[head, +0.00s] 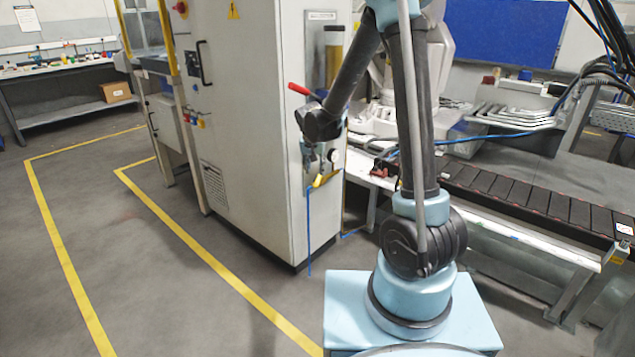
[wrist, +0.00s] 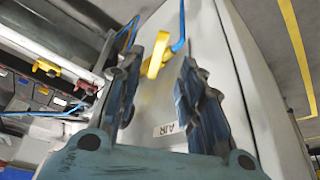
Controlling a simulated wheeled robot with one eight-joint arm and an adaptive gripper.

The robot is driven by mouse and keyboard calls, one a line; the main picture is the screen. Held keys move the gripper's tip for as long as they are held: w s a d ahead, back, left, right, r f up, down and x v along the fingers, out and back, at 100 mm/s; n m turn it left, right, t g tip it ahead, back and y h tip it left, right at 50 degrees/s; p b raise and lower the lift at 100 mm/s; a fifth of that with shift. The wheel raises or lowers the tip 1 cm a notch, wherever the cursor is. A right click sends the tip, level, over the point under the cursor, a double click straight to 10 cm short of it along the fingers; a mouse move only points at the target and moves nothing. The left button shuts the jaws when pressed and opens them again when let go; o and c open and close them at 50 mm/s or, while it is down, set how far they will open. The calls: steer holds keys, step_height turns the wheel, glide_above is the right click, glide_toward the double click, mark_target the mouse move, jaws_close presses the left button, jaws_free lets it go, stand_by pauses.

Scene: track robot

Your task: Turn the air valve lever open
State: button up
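The yellow air valve lever (head: 323,179) is on the narrow side of the tall grey cabinet, just below my gripper (head: 314,163) in the head view. In the wrist view the yellow lever (wrist: 157,56) shows beyond and between the fingertips of my gripper (wrist: 175,52). The fingers are apart and I see nothing held. The left fingertip looks close to the lever; I cannot tell whether they touch. A blue hose (head: 309,230) hangs below the valve. An upside-down AIR label (wrist: 169,129) is on the panel. My wrist hides part of the valve in the head view.
The grey cabinet (head: 245,130) stands left of my arm. A red handle (head: 299,89) sticks out near my forearm. A conveyor (head: 520,200) and bench stand to the right. The floor on the left is clear, with yellow lines (head: 190,240).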

mark_target(317, 183)
steer(key=shift+x, duration=4.4)
jaws_close()
